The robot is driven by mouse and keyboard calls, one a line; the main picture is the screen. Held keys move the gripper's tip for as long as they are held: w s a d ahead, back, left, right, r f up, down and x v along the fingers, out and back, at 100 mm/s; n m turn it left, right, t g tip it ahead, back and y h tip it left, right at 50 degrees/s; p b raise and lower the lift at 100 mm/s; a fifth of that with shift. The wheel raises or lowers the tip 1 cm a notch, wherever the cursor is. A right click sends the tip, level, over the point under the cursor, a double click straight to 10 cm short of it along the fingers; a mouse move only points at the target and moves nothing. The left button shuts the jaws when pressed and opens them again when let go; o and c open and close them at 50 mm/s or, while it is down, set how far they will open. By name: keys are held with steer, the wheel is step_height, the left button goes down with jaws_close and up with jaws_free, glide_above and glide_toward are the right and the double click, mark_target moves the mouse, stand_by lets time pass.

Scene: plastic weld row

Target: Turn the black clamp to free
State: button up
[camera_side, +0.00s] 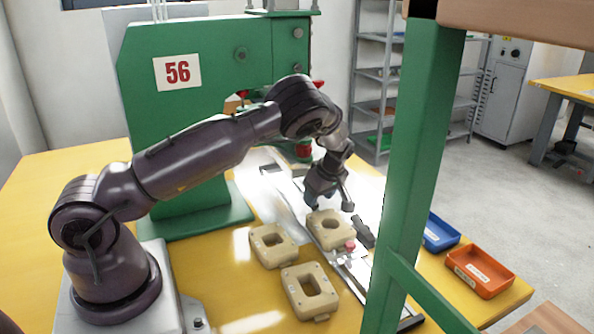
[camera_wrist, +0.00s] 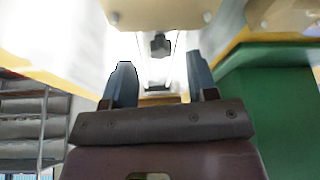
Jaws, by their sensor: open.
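My gripper (camera_side: 328,202) is open, just above and behind a beige block (camera_side: 322,236) with a round hole, which sits on a metal rail. A dark lever-like part (camera_side: 363,232), which looks like the black clamp, lies beside the right side of this block, apart from my fingers. In the wrist view my two blue-grey fingers (camera_wrist: 157,82) stand apart with nothing gripped between them. A small dark part (camera_wrist: 160,45) shows beyond them on the pale rail; I cannot tell if it is the clamp. The clamp's exact turn is hard to make out.
Two more beige blocks (camera_side: 270,246) (camera_side: 311,291) lie on the yellow table (camera_side: 225,290). A red knob (camera_side: 350,245) stands near the rail. A green press (camera_side: 190,130) rises behind. A green post (camera_side: 420,150) stands in front, with blue (camera_side: 438,236) and orange (camera_side: 480,273) trays to its right.

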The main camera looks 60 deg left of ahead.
steer(key=s+v, duration=0.1)
steer(key=v, duration=1)
steer(key=s+d+r+m+h, duration=0.2)
steer(key=s+d+r+m, duration=0.2)
steer(key=s+d+m, duration=0.2)
steer(key=s+d+r+m+t+h, duration=0.1)
steer(key=s+d+r+m+h, duration=0.1)
steer(key=s+d+r+m, duration=0.2)
steer(key=s+d+m, duration=0.2)
steer(key=s+m, duration=0.1)
steer(key=m, duration=0.1)
steer(key=shift+s+d+r+m+h, duration=0.2)
steer(key=shift+s+r+m+h, duration=0.1)
steer(key=shift+s+m+h, duration=0.1)
